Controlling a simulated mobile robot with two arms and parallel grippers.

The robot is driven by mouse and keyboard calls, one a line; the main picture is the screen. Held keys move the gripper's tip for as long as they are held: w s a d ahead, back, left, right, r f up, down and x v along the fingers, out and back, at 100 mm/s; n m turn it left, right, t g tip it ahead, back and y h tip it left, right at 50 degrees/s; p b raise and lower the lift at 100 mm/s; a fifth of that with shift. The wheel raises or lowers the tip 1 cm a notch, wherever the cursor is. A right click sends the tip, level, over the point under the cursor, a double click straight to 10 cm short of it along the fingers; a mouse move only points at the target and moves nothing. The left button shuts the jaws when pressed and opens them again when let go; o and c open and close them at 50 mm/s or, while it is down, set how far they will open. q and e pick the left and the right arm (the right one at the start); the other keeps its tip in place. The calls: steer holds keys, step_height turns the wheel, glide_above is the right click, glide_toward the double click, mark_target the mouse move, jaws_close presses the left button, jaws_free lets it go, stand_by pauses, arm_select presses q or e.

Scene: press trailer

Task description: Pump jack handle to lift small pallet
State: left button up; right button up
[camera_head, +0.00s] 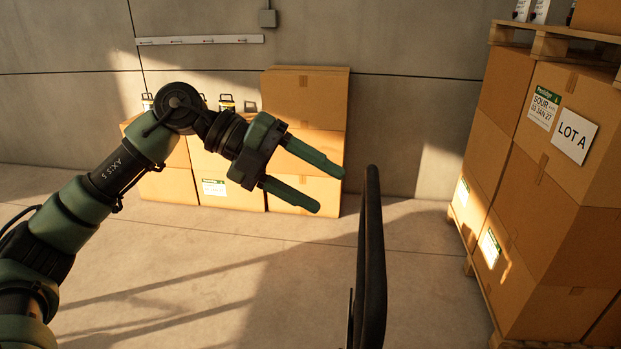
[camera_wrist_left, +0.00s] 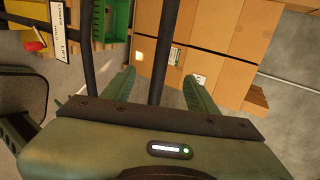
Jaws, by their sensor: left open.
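The black jack handle (camera_head: 377,250) is a tall, narrow loop seen nearly edge-on at the bottom centre of the head view, and its lower end is out of frame. My left gripper (camera_head: 330,190) is open and empty, to the left of the handle's top and close to it in the picture. In the left wrist view, one dark handle bar (camera_wrist_left: 165,50) shows between the two green fingers and another bar is further left. I cannot tell whether a finger touches it. My right gripper is not in view.
Tall stacked cartons (camera_head: 547,215) marked LOT A stand on a wooden pallet at the right. More cartons (camera_head: 306,100) stand against the concrete back wall. The left wrist view shows a green bin (camera_wrist_left: 112,20). Bare floor (camera_head: 200,270) lies between handle and cartons.

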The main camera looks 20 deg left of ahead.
mark_target(367, 212)
arm_select(q)
steer(key=x, duration=1.1)
steer(key=shift+r+b, duration=0.1)
steer(key=shift+b, duration=0.2)
jaws_close()
stand_by(1.2)
